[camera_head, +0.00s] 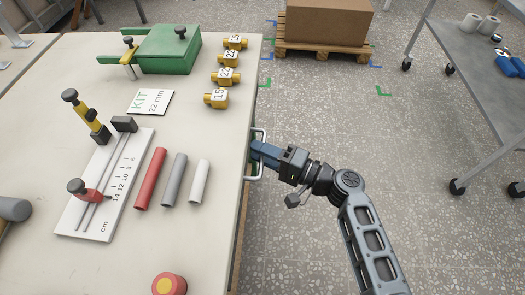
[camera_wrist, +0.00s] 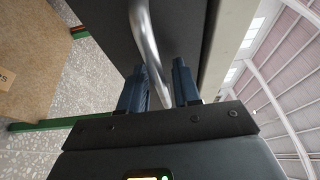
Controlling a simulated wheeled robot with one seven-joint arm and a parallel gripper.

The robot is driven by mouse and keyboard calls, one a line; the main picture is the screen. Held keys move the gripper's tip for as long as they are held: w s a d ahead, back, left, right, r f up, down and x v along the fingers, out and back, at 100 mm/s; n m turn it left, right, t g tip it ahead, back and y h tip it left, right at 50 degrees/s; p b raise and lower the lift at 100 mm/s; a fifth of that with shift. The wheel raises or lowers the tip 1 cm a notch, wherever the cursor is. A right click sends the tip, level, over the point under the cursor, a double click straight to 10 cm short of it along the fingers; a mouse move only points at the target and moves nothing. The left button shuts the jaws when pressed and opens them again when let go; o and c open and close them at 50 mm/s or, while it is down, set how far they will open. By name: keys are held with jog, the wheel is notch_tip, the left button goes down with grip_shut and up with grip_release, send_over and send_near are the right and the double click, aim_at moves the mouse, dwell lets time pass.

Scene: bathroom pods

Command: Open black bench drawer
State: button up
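The black drawer's front (camera_wrist: 105,28) fills the upper middle of the wrist view, a dark flat panel. Its silver bar handle (camera_wrist: 146,38) runs down between my gripper's two blue fingers (camera_wrist: 160,88). The fingers stand on either side of the bar, with a gap on its right, so my gripper looks open around it. In the head view my gripper (camera_head: 257,150) is at the bench's right edge, with the pale handle (camera_head: 262,133) looping around the fingertips. The drawer front is hidden under the bench top there.
The bench top (camera_head: 225,220) holds a green clamp block (camera_head: 168,48), brass fittings (camera_head: 228,58), a ruler jig (camera_head: 105,190), several tubes (camera_head: 175,180) and a red button (camera_head: 169,284). A boxed pallet (camera_head: 320,50) and a grey cart (camera_head: 470,60) stand beyond clear floor.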

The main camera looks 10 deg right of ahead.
grip_shut()
dwell(0.3)
